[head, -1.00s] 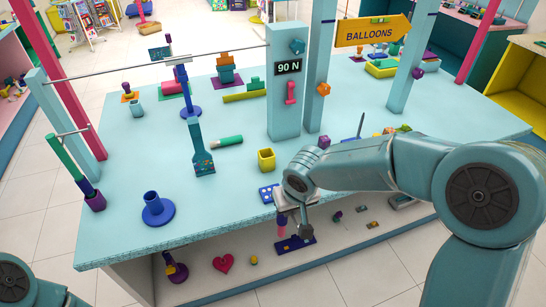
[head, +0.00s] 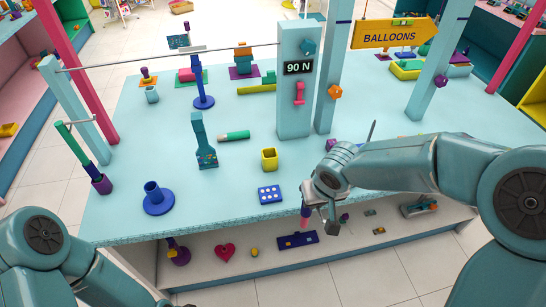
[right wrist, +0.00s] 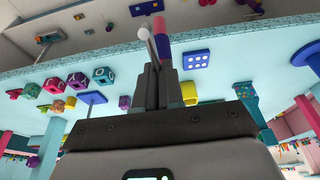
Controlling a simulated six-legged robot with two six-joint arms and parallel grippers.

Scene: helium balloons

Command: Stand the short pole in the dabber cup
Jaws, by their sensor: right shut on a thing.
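My right gripper (head: 319,214) points down beyond the front edge of the table. It is shut on a short pole with pink, purple and blue parts (head: 305,213), which also shows at the fingers in the right wrist view (right wrist: 160,32). A thin grey rod with a white tip (right wrist: 143,35) is beside it there. A yellow square cup (head: 269,159) stands upright on the table, left of and behind the gripper. A blue round cup on a disc base (head: 153,193) stands farther left. Which is the dabber cup I cannot tell. My left gripper is out of view.
A blue card with white dots (head: 270,194) lies near the table's front edge. A green cylinder (head: 233,136) and an upright teal brush-like piece (head: 203,141) are behind. A thin dark spike (head: 371,132) stands right. A shelf below holds a red heart (head: 225,252).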

